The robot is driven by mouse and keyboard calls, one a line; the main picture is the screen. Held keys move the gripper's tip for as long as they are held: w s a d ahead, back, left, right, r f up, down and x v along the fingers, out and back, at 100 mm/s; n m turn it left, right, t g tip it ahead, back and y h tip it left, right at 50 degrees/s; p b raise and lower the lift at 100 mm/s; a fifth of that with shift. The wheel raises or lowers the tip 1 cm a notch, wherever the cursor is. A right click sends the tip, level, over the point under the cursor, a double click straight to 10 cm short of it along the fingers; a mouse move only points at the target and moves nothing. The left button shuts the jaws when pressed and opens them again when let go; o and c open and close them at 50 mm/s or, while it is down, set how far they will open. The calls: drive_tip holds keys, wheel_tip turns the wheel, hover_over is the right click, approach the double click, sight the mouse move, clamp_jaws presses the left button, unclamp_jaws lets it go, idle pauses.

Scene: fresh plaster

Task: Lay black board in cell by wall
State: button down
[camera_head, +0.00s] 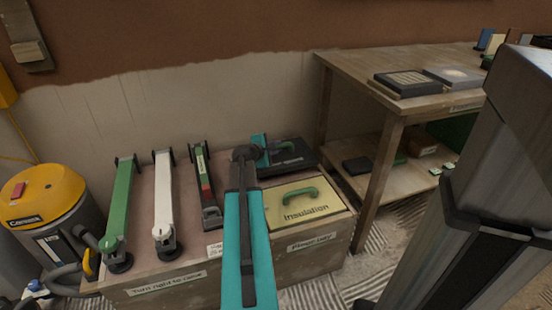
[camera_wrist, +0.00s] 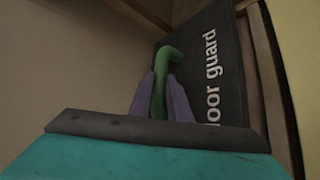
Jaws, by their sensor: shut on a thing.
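The black board (camera_wrist: 206,62), lettered "oor guard" in the part that shows, has a green handle (camera_wrist: 169,55). My gripper (camera_wrist: 160,82) is shut on that handle. In the head view the black board (camera_head: 294,158) is at the back right of the low wooden crate (camera_head: 335,235), in or just over the cell by the wall. My teal arm covers its left part. I cannot tell whether it rests on the cell floor. The yellow "Insulation" board (camera_head: 299,208), also with a green handle, lies in the front cell.
Green (camera_head: 121,205) and white (camera_head: 163,200) long tools and a red-and-black tool (camera_head: 206,183) lie on the crate's left part. A yellow vacuum (camera_head: 45,200) stands left. A wooden table (camera_head: 345,68) with a lower shelf stands right.

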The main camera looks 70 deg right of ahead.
sight(277, 156)
drive_tip(key=shift+f+b, duration=1.05)
drive_tip(key=shift+f, duration=1.4)
drive_tip(key=c, duration=1.7)
unclamp_jaws()
drive_tip(key=shift+f, duration=0.1)
drive_tip(key=shift+o, duration=0.2)
drive_tip(key=shift+a+r, duration=0.3)
drive_tip(key=shift+a, duration=0.1)
drive_tip(key=shift+p+v, duration=1.55)
drive_tip(key=shift+v, duration=4.05)
